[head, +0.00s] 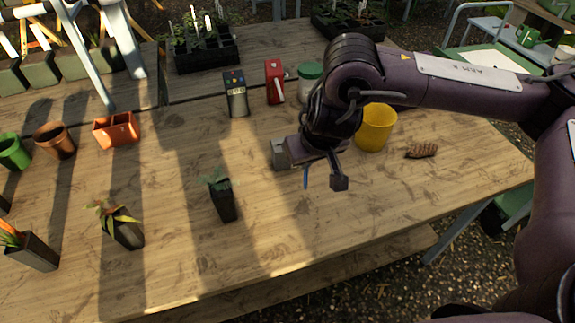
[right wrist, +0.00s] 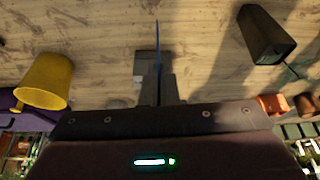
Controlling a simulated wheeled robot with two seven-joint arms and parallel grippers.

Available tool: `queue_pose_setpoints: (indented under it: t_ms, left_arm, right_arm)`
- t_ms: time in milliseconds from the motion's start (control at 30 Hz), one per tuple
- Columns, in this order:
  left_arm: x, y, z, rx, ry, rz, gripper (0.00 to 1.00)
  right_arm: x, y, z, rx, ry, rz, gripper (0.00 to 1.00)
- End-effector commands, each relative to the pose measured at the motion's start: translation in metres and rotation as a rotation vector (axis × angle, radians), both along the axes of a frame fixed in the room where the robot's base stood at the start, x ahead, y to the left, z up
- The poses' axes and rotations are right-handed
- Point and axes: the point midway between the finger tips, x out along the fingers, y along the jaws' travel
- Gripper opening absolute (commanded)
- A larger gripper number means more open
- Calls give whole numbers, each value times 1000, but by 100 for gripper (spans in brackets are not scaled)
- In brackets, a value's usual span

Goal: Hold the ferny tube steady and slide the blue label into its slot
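The ferny tube (head: 226,209), a black square pot with a small green plant, stands slightly tilted in the middle of the table; it also shows at the upper right of the right wrist view (right wrist: 264,36). My right gripper (head: 320,173) is right of the tube, above the table and apart from it. The thin blue label (head: 306,178) hangs at this gripper; in the right wrist view the label (right wrist: 158,45) rises edge-on from between the closely spaced fingers (right wrist: 160,92). The tube's label slot cannot be made out. My left gripper is out of view.
Other dark tubes stand left (head: 125,233) and far left (head: 34,254). A yellow pot (head: 376,128) and a brown item (head: 421,150) lie right of my gripper.

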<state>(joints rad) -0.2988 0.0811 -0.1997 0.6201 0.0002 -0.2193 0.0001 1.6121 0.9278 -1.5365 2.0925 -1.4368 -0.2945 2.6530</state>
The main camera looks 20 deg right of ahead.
Motion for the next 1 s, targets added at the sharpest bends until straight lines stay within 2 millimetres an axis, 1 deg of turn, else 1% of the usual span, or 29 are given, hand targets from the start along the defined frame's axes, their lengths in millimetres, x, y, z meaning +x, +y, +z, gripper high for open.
queue_pose_setpoints:
  t_ms: [67,167,267,400,500,600,700,800,1000]
  left_arm:
    - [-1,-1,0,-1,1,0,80]
    - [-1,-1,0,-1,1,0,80]
    - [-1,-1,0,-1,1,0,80]
    - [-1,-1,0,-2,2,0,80]
    - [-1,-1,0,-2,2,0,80]
    - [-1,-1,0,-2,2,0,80]
    - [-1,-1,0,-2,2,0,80]
    - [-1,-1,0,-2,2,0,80]
    - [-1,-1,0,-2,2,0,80]
  right_arm:
    - [6,11,2,1,-1,84,0]
    - [15,32,7,2,-3,259,0]
    - [26,60,14,3,-4,480,0]
    - [40,102,30,4,-5,811,0]
    - [47,129,42,3,-4,1036,0]
    - [53,152,54,3,-3,1224,0]
    - [56,169,63,3,-2,1365,0]
    - [58,179,69,3,-2,1453,0]
    - [58,184,73,5,0,1510,0]
